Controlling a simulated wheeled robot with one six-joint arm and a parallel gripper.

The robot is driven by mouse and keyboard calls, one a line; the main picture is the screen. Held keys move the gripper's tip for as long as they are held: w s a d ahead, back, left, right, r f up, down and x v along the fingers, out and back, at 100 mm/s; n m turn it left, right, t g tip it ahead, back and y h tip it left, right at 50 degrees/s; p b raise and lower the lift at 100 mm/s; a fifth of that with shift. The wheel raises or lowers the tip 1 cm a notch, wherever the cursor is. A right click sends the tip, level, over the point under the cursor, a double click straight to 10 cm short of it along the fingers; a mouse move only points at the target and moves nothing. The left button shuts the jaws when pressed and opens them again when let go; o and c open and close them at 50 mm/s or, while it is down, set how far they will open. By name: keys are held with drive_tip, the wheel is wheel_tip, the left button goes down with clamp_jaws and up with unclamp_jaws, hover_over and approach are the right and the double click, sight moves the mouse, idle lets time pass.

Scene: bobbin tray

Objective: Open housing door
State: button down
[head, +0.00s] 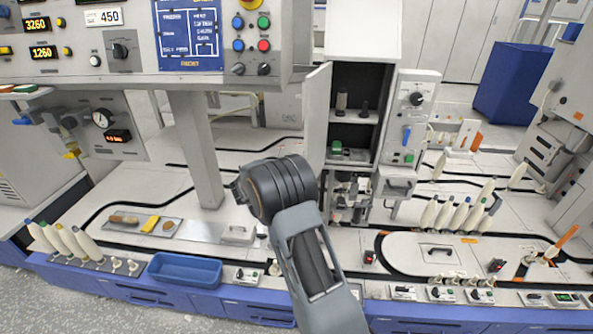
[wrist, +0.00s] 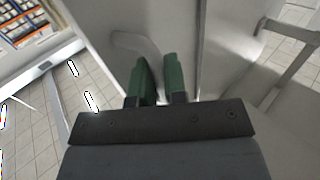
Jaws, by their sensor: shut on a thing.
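The housing (head: 360,45) is a tall pale cabinet at the centre of the head view. Its door (head: 317,115) is a light-grey panel on the left side, standing swung open. The dark shelved interior (head: 362,80) shows behind it. In the wrist view, my gripper (wrist: 160,82) has two green fingers close together against the pale door panel (wrist: 185,35), shut on part of the door. The exact spot held is mostly hidden between the fingers. In the head view, my arm hides the gripper.
A control panel (head: 125,62) overhangs at upper left. A grey post (head: 197,150) stands left of my arm. Bobbins (head: 462,215), a blue tray (head: 185,269) and a flat metal plate (head: 190,232) sit on the bench. A control box (head: 410,115) stands right of the housing.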

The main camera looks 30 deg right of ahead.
drive_tip(key=shift+d+r, duration=0.1)
drive_tip(key=shift+r, duration=0.1)
drive_tip(key=c, duration=1.2)
unclamp_jaws()
drive_tip(key=shift+f, duration=0.1)
drive_tip(key=a+p, duration=0.1)
drive_tip(key=a, duration=1.3)
drive_tip(key=shift+s, duration=0.3)
